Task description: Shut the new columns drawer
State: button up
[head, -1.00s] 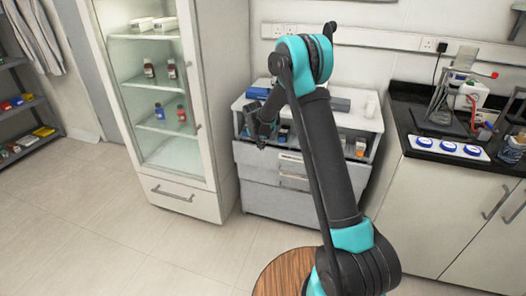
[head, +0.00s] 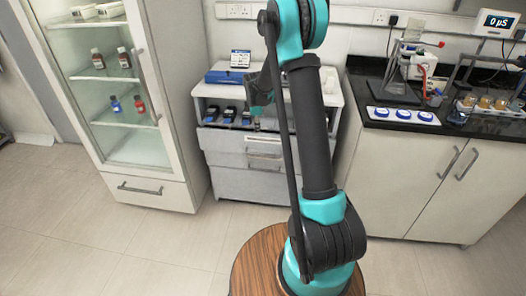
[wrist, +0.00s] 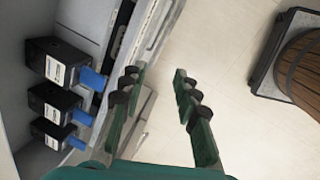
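The drawer cabinet (head: 225,160) is grey-white and stands between the glass cabinet and the counter. Several black boxes with blue ends (head: 229,115) sit in its upper part, above the drawer fronts. They also show at the left of the wrist view (wrist: 55,100). Two bar handles, one above the other, show on the front; the upper handle (head: 262,139) is partly beside my arm. How far the drawer stands out is hard to tell. My gripper (wrist: 157,76) is open and empty, its fingers over the floor and beside the drawer's front edge. My arm hides the cabinet's right part.
The glass-fronted cabinet (head: 165,140) with bottles stands at the left. A black-topped counter (head: 420,125) with lab gear stands at the right. A round wooden-topped piece (head: 255,265) is at the bottom. The floor (head: 100,240) at the left front is clear.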

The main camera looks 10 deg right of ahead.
aim_at(264, 154)
jog(key=d+f+m, duration=0.1)
jog(key=f, duration=0.4)
jog(key=w+d+f+m, duration=0.1)
jog(key=f, duration=0.5)
jog(key=w+d+f+m, duration=0.1)
jog(key=f, duration=0.5)
jog(key=shift+w+d+f, duration=0.1)
jog(key=shift+d, duration=0.25)
grip_shut()
